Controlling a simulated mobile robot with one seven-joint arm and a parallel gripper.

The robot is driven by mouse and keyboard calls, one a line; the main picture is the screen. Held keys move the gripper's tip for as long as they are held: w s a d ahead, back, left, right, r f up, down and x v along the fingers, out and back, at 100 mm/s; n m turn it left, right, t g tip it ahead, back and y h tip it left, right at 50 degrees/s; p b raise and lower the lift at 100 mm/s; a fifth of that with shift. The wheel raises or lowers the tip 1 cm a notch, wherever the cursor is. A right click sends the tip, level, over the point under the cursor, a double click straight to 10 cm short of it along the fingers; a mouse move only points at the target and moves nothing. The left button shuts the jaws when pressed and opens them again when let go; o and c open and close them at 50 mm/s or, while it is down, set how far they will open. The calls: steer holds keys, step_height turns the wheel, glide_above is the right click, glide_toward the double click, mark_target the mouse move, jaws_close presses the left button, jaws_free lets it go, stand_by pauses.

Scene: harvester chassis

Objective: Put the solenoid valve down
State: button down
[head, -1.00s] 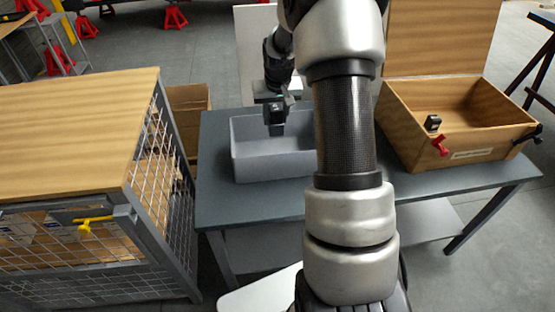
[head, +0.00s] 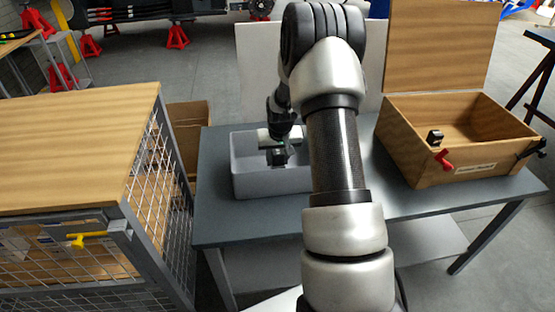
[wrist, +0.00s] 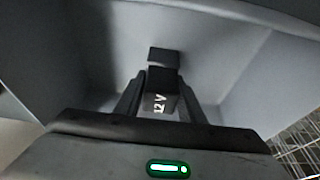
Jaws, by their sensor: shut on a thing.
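The solenoid valve (wrist: 161,101) is a small black block marked "12 V" in the wrist view. My gripper (wrist: 160,84) is shut on it, one finger on each side. In the head view my gripper (head: 278,158) is down inside the grey bin (head: 262,185), below its rim level. The bin's grey walls and floor surround the valve in the wrist view. I cannot tell whether the valve touches the bin floor. My arm hides the bin's right end in the head view.
The bin stands on a dark table (head: 222,225). A wooden box (head: 468,172) with a raised lid stands at the right, with a small black part (head: 435,137) at its near left. A wood-topped mesh cage (head: 75,140) stands close at the left.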

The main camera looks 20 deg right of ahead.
steer(key=shift+r, duration=0.1)
steer(key=c, duration=1.2)
jaws_free()
